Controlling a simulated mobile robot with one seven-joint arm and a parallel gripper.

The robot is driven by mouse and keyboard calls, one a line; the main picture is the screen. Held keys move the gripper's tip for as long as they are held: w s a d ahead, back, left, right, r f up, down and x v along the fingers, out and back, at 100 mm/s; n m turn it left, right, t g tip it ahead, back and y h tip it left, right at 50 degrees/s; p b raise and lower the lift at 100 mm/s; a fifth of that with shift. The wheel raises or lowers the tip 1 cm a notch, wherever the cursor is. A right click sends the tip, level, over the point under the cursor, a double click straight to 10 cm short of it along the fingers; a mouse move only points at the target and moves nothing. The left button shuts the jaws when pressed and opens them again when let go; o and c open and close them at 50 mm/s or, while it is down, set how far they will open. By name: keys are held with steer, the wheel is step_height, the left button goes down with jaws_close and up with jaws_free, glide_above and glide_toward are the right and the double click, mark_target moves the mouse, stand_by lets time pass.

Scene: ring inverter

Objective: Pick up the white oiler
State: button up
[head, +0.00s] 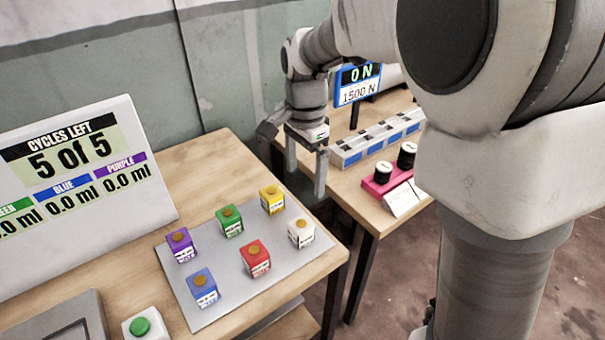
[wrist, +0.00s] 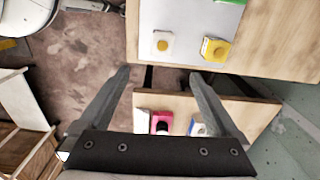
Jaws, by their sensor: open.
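The white oiler (head: 301,233), a small cube with an orange-brown cap, stands at the right end of a grey plate (head: 215,297). It also shows near the top of the wrist view (wrist: 162,44). My gripper (head: 306,172) is open and empty, with its fingers pointing down. It hangs above and beyond the white oiler, near the gap between two tables, and does not touch it. In the wrist view the oiler lies beyond the open fingertips (wrist: 161,75).
Yellow (head: 272,200), red (head: 255,258), green (head: 229,221), purple (head: 180,245) and blue (head: 202,288) oilers share the plate. A display board (head: 80,195) stands left. The other table bears a blue-grey rack (head: 378,138) and a pink holder (head: 385,180).

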steer(key=b, duration=0.2)
glide_toward(301, 224)
steer(key=f, duration=0.6)
steer(key=shift+w+d+f, duration=0.1)
steer(key=shift+w+d, duration=0.1)
steer(key=shift+d, duration=0.15)
steer(key=shift+s+a+f+b, duration=0.15)
steer(key=shift+f+b, duration=0.2)
steer(key=shift+f, duration=1.05)
steer(key=shift+s+a+f+b, duration=0.15)
steer(key=shift+f+b, duration=0.15)
steer(key=shift+f, duration=1.05)
steer(key=shift+w, duration=0.1)
steer(key=shift+r, duration=0.1)
steer(key=c, duration=1.5)
steer(key=shift+c, duration=0.2)
steer(key=shift+r, duration=0.1)
